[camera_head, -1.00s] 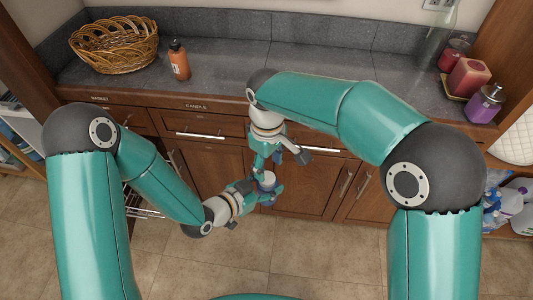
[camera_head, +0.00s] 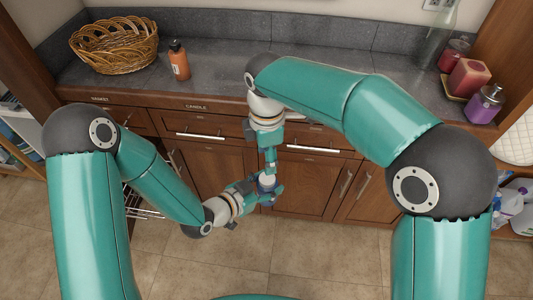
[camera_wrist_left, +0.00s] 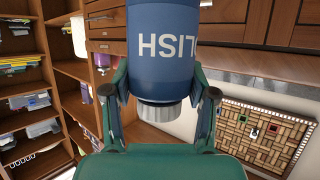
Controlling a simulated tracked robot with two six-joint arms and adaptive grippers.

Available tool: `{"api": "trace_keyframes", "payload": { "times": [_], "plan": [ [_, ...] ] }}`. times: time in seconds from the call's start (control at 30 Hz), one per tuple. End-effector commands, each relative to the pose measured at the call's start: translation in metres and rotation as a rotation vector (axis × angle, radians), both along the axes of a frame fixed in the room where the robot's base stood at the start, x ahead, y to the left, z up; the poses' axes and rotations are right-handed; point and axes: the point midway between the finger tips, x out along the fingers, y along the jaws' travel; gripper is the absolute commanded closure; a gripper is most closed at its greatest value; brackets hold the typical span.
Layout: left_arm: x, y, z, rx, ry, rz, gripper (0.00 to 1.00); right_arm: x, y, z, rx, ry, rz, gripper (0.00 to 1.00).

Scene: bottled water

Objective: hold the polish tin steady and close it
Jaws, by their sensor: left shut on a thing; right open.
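The polish tin (camera_head: 267,183) is a small blue can with a pale top, held in the air in front of the lower cabinets. My left gripper (camera_head: 272,192) is shut around its side. In the left wrist view the blue tin (camera_wrist_left: 160,45) carries upside-down white lettering, and the fingers of my left gripper (camera_wrist_left: 158,92) flank it. A grey ribbed end (camera_wrist_left: 160,112) shows between them. My right gripper (camera_head: 270,167) is open and points down just above the tin's top. Whether it touches the tin, and whether a separate lid is there, I cannot tell.
A wicker basket (camera_head: 113,45) and an orange bottle (camera_head: 179,60) stand on the counter at the left. Red candles (camera_head: 468,77) and a purple jar (camera_head: 485,103) stand at the right. Brown drawers and doors lie behind the grippers; the tiled floor is clear.

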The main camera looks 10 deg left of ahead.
Motion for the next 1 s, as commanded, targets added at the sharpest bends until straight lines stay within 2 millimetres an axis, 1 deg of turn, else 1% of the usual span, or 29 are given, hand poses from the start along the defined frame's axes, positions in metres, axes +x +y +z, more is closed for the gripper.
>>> {"api": "trace_keyframes", "payload": {
  "times": [0.13,0.23,0.5,0.63,0.8,1.0],
  "plan": [
    [0.000,0.000,0.000,-0.001,-0.001,0.000,1.00,0.000,0.000,-0.005,0.000,0.001,-0.001,0.45],
    [0.000,0.000,0.000,-0.001,-0.001,0.000,1.00,0.000,-0.001,-0.015,-0.002,0.002,-0.002,0.45],
    [0.000,0.000,0.000,-0.001,-0.001,0.000,1.00,-0.001,-0.001,-0.054,-0.001,0.003,-0.001,0.45],
    [0.000,0.000,0.000,-0.001,-0.001,0.000,1.00,0.000,-0.001,-0.070,-0.002,0.002,-0.002,0.45],
    [0.000,0.000,0.000,-0.001,-0.001,0.000,1.00,0.000,-0.001,-0.079,0.000,0.000,-0.002,0.45],
    [0.000,0.000,0.000,-0.001,-0.001,0.000,1.00,0.000,-0.001,-0.080,0.000,-0.001,-0.002,0.45]
  ]
}}
